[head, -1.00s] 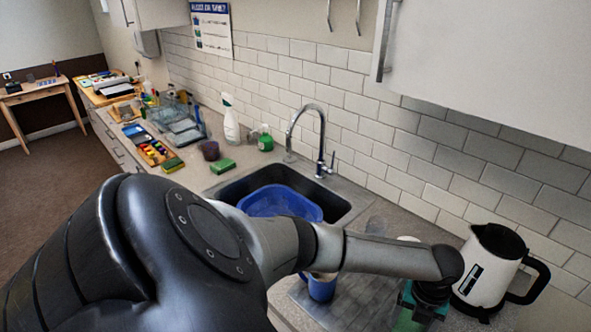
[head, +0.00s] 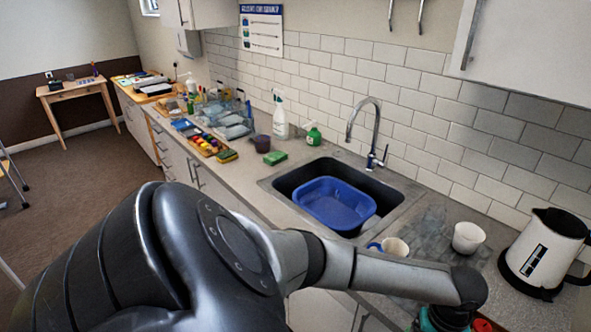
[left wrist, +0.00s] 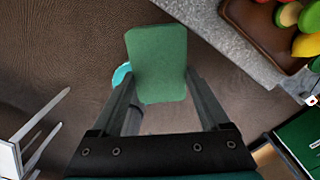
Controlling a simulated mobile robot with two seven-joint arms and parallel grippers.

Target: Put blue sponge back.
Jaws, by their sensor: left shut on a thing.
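My left gripper (left wrist: 160,98) is shut on a green sponge-like block (left wrist: 157,58), which stands out past the fingertips in the left wrist view. The block looks green, not blue. In the head view my left arm reaches across the front of the counter, and its gripper is mostly cut off at the bottom edge. I cannot make out a blue sponge in either view. A green sponge (head: 275,158) lies on the counter left of the sink, and a yellow-and-green one (head: 228,156) lies farther left. My right gripper is not in view.
A blue basin (head: 335,205) sits in the sink. A cup (head: 396,247), a white cup (head: 468,238) and a kettle (head: 543,255) stand right of it. A spray bottle (head: 279,116) and a loaded tray (head: 212,147) stand left. In the wrist view, a brown tray (left wrist: 262,32) holds produce-like things.

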